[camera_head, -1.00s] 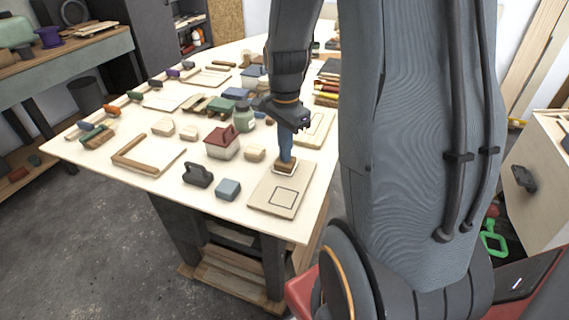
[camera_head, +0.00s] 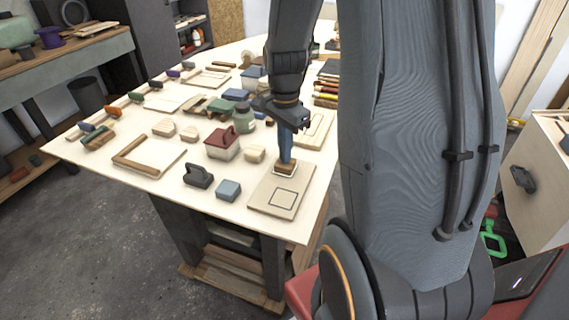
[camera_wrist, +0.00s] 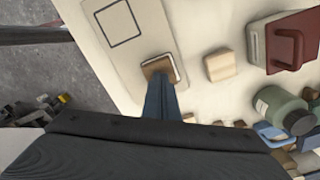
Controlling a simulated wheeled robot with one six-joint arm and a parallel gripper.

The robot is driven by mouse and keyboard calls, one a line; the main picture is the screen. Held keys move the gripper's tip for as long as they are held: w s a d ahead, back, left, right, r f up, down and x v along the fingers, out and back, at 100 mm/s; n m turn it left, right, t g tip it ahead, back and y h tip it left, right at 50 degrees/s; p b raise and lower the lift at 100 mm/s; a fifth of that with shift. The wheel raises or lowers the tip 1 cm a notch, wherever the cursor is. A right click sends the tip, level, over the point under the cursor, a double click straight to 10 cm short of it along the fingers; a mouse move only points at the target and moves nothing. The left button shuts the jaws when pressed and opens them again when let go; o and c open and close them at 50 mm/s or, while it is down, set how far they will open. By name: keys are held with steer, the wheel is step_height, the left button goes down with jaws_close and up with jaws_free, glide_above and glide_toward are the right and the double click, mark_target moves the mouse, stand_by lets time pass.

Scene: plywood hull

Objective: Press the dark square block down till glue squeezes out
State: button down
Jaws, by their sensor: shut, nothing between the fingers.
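The dark square block (camera_head: 285,169) is a brown wooden piece lying flat on the far part of a pale board (camera_head: 262,198). It also shows in the wrist view (camera_wrist: 155,65). A thin white rim shows along its edges in both views; it looks like glue at the base. My gripper (camera_head: 286,160) is shut and empty, its blue fingers pointing down with the tips on or just over the block's top. In the wrist view the fingers (camera_wrist: 159,83) cover part of the block. The same board has an empty drawn square outline (camera_head: 283,198) on its near part.
A blue-grey block (camera_head: 228,190), a dark handled tool (camera_head: 198,175), a pale wooden block (camera_head: 255,154), a red-lidded box (camera_head: 222,145) and a green jar (camera_head: 243,117) stand left of the board. Another board (camera_head: 316,130) lies behind. The table edge is close on the right.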

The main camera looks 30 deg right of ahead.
step_height(320, 180, up, 6)
steer(key=p, duration=0.5)
steer(key=shift+r, duration=0.2)
steer(key=shift+w, duration=0.1)
stand_by(0.3)
steer(key=s+a+f+n+b, duration=0.1)
steer(key=s+a+n+b, duration=0.1)
steer(key=a+n, duration=0.2)
steer(key=s+a+f+n+t+b, duration=0.1)
steer(key=s+a+f+n+b, duration=0.1)
steer(key=a+n, duration=0.2)
steer(key=s+a+f+n+b, duration=0.1)
steer(key=s+a+n+b, duration=0.2)
steer(key=n, duration=0.4)
steer(key=shift+a+f+n, duration=0.3)
steer(key=shift+a+f, duration=0.05)
steer(key=shift+a, duration=0.35)
steer(key=shift+s+a+n, duration=0.2)
steer(key=shift+s+n, duration=0.1)
steer(key=shift+n, duration=0.1)
